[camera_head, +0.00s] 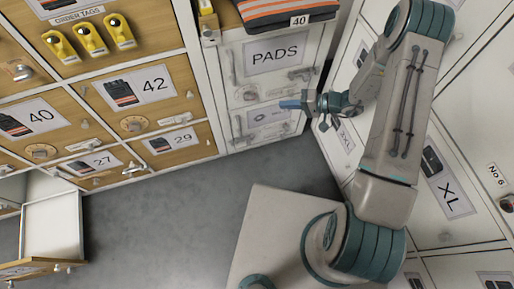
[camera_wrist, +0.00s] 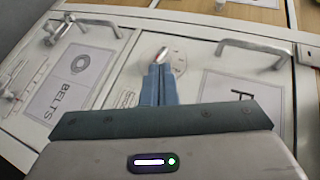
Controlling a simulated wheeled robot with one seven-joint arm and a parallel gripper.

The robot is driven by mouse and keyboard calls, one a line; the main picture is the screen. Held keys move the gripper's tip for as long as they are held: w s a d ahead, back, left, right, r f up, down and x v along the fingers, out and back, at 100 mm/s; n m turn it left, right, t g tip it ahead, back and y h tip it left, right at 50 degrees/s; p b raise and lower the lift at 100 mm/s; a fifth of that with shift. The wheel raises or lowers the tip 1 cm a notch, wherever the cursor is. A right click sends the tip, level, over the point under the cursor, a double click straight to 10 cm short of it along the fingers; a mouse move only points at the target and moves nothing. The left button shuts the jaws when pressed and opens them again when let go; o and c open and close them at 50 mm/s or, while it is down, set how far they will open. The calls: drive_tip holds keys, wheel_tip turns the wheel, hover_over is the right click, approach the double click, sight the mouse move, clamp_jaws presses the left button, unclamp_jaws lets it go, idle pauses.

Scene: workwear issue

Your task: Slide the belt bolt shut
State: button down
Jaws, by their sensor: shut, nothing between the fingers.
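The belts door is pale, with a label reading BELTS and a coil drawing (camera_wrist: 82,75); it is the lower door in the head view (camera_head: 268,118). A metal bolt-like fitting (camera_wrist: 24,82) lies near the left edge of the wrist view, partly cut off. How far it is slid cannot be told. A bar handle (camera_wrist: 90,24) stands out at the top of this door. My gripper (camera_head: 283,104) has blue fingers, shut and empty, in front of the pale doors. In the wrist view its fingertips (camera_wrist: 160,57) cover part of a round dial, apart from the bolt fitting.
The PADS door (camera_head: 275,54) is above, with its own bar handle (camera_wrist: 250,47) standing out. Wooden drawers (camera_head: 145,95) are at left, and an open drawer (camera_head: 50,225) juts out low left. Pale lockers (camera_head: 450,185) stand close at right. Grey floor (camera_head: 165,220) is clear.

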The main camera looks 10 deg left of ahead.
wheel_tip(320, 180, down, 31)
drive_tip(key=s+d+m+t+h+b, duration=0.1)
drive_tip(key=s+m+t+b, duration=0.1)
drive_tip(key=t+b, duration=0.4)
drive_tip(key=shift+s+m+t+b, duration=0.15)
drive_tip(key=shift+m+t+b, duration=0.3)
drive_tip(key=shift+m, duration=0.25)
drive_tip(key=s+b+x, duration=0.1)
drive_tip(key=b+x, duration=0.1)
drive_tip(key=x, duration=0.4)
drive_tip(key=s+a+f+b+x, duration=0.1)
drive_tip(key=b+x, duration=0.2)
drive_tip(key=x, duration=0.4)
drive_tip(key=shift+s, duration=0.35)
